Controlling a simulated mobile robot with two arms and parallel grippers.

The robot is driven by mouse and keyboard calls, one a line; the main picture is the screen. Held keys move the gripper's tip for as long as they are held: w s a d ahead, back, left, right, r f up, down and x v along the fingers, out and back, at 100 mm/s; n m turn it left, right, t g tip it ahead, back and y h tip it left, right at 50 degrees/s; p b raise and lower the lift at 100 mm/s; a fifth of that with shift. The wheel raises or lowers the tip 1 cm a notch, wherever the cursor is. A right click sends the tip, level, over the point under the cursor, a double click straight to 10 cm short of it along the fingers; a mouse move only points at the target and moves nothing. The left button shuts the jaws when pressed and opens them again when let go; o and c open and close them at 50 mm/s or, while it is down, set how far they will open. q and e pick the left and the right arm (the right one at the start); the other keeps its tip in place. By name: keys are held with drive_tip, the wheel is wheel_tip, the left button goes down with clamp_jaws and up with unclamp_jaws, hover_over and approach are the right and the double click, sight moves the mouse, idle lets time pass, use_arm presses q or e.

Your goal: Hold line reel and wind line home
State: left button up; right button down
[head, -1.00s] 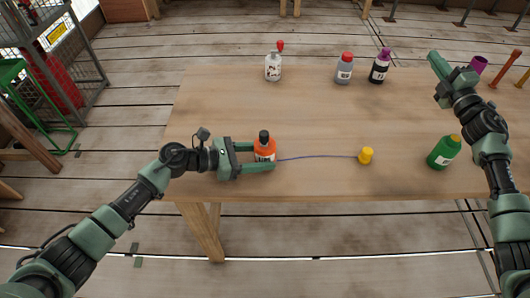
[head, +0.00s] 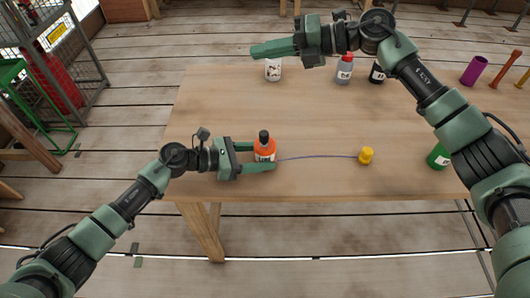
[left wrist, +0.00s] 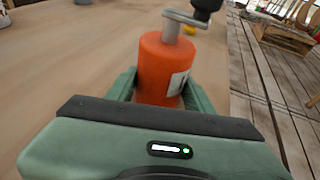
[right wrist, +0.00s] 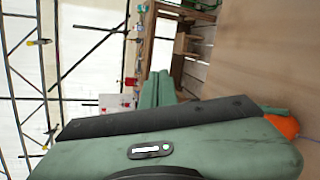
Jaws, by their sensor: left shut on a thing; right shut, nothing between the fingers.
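The line reel (head: 265,155) is an orange cylinder with a white label, upright on the table's near left part. In the left wrist view the reel (left wrist: 165,70) has a grey crank (left wrist: 186,19) on top with a black knob (left wrist: 207,7). My left gripper (head: 262,158) is shut on the reel, one finger on each side. A thin blue line (head: 318,156) runs from the reel to a yellow piece (head: 366,156) on the table. My right gripper (head: 254,51) is shut and empty, raised over the table's far edge. An orange patch, likely the reel, shows in the right wrist view (right wrist: 285,125).
At the table's far side stand a white bottle (head: 273,72), a grey bottle (head: 344,72) and a dark bottle (head: 377,74), partly hidden by my right arm. A green bottle (head: 437,158) is partly covered at the right. The table's middle (head: 300,110) is clear.

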drive_tip(key=s+a+f+n+g+h, duration=0.3)
drive_tip(key=s+a+h, duration=0.1)
drive_tip(key=s+h, duration=0.15)
drive_tip(key=h, duration=0.9)
hover_over(274, 148)
drive_tip(key=d, duration=0.1)
wheel_tip(274, 148, down, 3)
wheel_tip(274, 148, down, 7)
drive_tip(key=shift+w+r+n+t, duration=0.2)
drive_tip(key=shift+w+n+t, duration=0.1)
drive_tip(key=shift+d, duration=0.1)
idle(0.6)
drive_tip(key=shift+f, duration=1.45)
drive_tip(key=shift+s+a, duration=0.1)
drive_tip(key=shift+a, duration=0.1)
drive_tip(key=shift+s+a, duration=0.15)
drive_tip(key=shift+a, duration=0.25)
